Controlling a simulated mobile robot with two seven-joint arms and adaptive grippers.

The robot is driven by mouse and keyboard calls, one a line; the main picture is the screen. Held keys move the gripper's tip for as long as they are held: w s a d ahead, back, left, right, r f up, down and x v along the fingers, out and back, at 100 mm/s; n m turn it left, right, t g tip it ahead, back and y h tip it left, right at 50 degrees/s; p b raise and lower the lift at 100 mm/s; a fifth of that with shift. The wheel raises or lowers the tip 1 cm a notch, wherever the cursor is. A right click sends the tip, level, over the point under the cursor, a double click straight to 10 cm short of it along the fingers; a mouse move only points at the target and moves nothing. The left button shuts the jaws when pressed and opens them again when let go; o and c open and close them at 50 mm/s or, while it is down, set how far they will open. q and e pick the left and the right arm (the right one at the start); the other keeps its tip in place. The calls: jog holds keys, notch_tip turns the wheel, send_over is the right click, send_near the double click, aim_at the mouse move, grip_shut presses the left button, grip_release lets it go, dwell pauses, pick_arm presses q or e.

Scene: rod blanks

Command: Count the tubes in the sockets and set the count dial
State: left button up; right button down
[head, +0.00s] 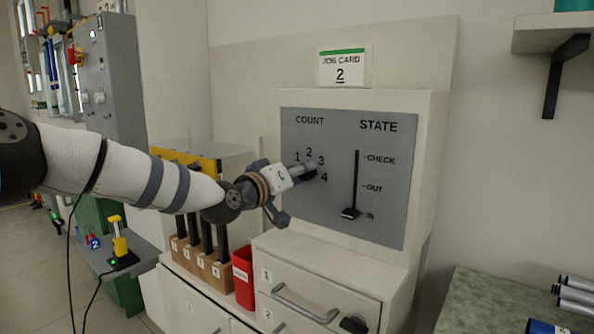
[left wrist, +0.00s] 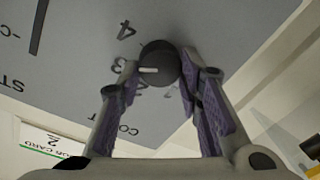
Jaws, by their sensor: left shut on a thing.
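The round dark count dial (left wrist: 158,62) is on the grey panel (head: 330,210), under COUNT with the numbers 1 to 4. My left gripper (head: 306,172) is shut on it, one finger on each side; it also shows in the left wrist view (left wrist: 163,78). The dial's white mark seems to point near 3. The STATE slider (head: 350,213) is down at IN. Dark upright tubes (head: 206,236) stand in the numbered wooden socket blocks (head: 202,267) at lower left. My arm hides their upper parts, so which sockets are filled is hard to tell. My right gripper is out of view.
A job card (head: 341,69) reading 2 stands above the panel. A red bin (head: 243,277) sits beside the sockets, above drawers (head: 318,300). A yellow device (head: 118,240) stands on a grey shelf. Rods (head: 575,292) lie on a green-topped table at lower right.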

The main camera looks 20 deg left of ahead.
pick_arm(q)
jog(key=shift+d+r+m+p, duration=0.1)
jog(key=shift+m+p, duration=0.25)
jog(key=shift+m, duration=1.55)
jog(key=shift+d+m+p, duration=0.1)
jog(key=shift+m+p, duration=0.2)
jog(key=shift+m, duration=1.6)
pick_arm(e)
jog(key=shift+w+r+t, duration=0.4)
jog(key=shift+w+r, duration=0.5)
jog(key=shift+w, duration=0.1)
pick_arm(q)
jog(key=o, duration=1.2)
jog(key=shift+c, duration=0.2)
jog(key=v, duration=1.2)
jog(key=shift+f, duration=0.25)
